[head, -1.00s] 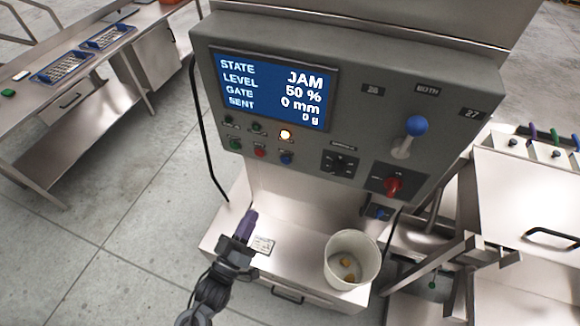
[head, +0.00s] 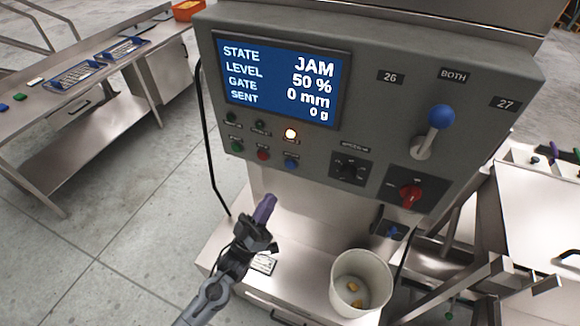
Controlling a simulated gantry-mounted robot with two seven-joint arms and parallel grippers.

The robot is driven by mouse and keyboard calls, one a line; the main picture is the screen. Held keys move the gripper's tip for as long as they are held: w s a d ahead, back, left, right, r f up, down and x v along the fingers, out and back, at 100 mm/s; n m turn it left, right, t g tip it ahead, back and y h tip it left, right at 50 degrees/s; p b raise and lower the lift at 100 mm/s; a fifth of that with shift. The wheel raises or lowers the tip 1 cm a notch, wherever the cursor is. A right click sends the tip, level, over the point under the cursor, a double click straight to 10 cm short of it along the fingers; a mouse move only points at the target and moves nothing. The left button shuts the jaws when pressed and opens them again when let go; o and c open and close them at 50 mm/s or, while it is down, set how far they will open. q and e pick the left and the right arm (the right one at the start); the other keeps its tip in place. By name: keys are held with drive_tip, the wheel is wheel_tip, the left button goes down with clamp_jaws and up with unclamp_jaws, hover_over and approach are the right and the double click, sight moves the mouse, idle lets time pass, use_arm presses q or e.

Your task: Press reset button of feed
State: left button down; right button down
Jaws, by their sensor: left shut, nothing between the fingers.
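The grey feed control panel (head: 470,82) fills the upper middle of the head view. Its blue screen (head: 277,80) reads STATE JAM, LEVEL 50 %, GATE 0 mm, SENT 0 g. Under the lamps is a row of buttons: a green button (head: 237,146), a red button (head: 263,155) and a blue button (head: 291,164). Their labels are too small to read. My left gripper (head: 265,207) is shut and empty, its purple fingertips pointing up, below the buttons and apart from them. My right gripper is not visible.
A blue-knobbed lever (head: 441,117), a black dial (head: 350,169) and a red rotary switch (head: 411,193) sit right of the buttons. A white bucket (head: 340,262) with a few yellowish pieces stands on the ledge below. A steel table (head: 110,110) with blue trays stands left.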

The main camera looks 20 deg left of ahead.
sight(290, 165)
use_arm(q)
drive_tip(key=w+b, duration=0.5)
drive_tip(key=w, duration=0.3)
drive_tip(key=shift+w+d, duration=0.35)
drive_tip(key=shift+w, duration=0.05)
idle(0.9)
idle(0.8)
drive_tip(key=shift+w+b, duration=0.2)
drive_tip(key=shift+b, duration=0.1)
drive_tip(key=shift+w, duration=0.25)
